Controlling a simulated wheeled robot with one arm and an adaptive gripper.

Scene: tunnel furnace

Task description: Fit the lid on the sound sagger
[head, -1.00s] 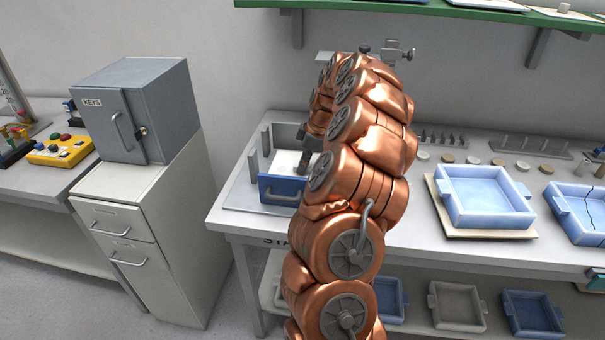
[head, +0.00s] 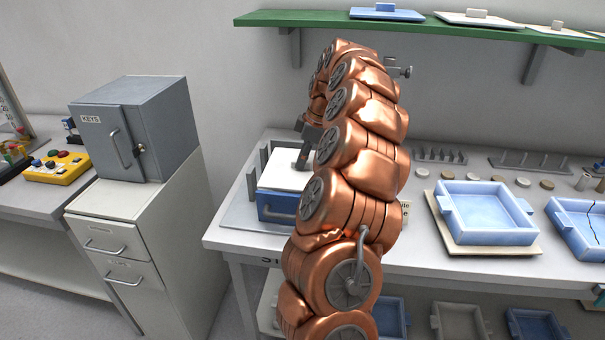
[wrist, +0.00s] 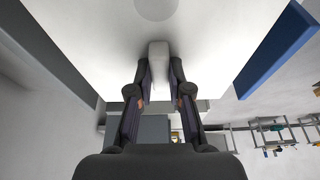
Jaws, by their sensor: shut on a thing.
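My gripper (head: 303,158) is shut on the grey-white knob (wrist: 158,62) of a flat white lid (wrist: 100,35), both clear in the wrist view. A light blue open sagger (head: 486,238) without visible cracks stands on a cream board. Another light blue sagger (head: 578,240) at the right edge has a dark crack.
Several small discs and grey racks (head: 440,154) line the table's back. A green shelf (head: 300,19) with several lids hangs above. A grey key box (head: 160,125) on a cabinet stands left.

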